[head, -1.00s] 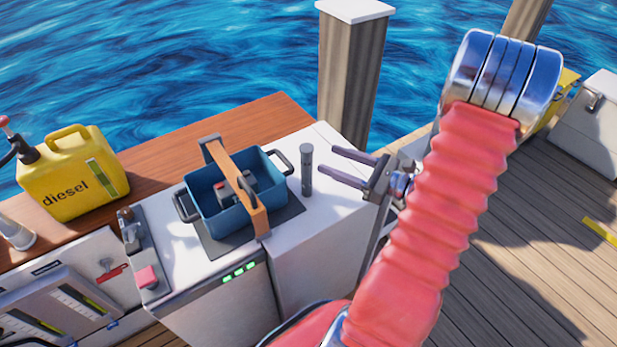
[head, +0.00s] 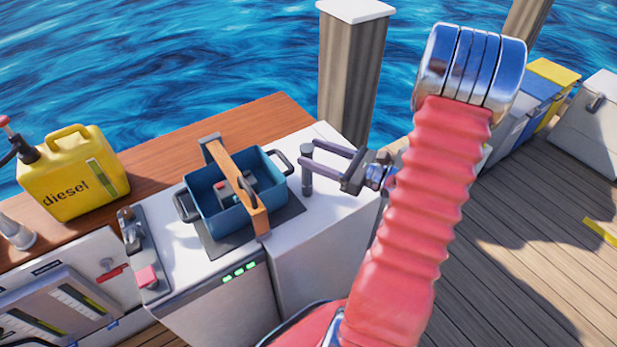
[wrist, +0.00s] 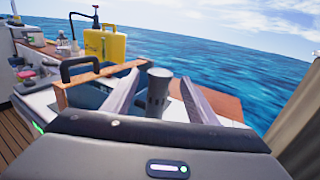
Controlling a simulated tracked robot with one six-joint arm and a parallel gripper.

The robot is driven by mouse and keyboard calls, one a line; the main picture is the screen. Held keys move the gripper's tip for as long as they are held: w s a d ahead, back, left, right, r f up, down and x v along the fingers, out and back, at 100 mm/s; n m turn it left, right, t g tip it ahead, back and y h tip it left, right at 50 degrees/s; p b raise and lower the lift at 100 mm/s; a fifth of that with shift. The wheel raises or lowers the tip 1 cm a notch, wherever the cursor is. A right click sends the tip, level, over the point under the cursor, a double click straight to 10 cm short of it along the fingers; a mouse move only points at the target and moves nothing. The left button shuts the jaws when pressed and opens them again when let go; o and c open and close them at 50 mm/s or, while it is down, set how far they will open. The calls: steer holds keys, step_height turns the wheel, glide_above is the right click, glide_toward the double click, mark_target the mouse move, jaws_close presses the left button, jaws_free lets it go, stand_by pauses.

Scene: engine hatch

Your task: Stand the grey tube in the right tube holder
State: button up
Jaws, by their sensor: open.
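The grey tube (head: 307,184) is a dark, upright cylinder on the white counter, just right of the blue crate. My gripper (head: 303,155) is open, with its two fingers pointing left and their tips at the upper part of the tube. In the wrist view the tube (wrist: 158,92) shows upright between the two spread fingers (wrist: 160,78), with a visible gap on each side. The jaws are not closed on it. I cannot make out a right tube holder for certain in either view.
A blue crate (head: 198,219) with an orange-brown handle stands on a dark mat close left of the tube. A yellow diesel can (head: 72,180) stands further left on the wooden top. A wooden post (head: 350,80) rises behind. The white counter in front of the tube is clear.

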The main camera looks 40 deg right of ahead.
steer(key=shift+x, duration=1.5)
steer(key=shift+c, duration=0.7)
jaws_close()
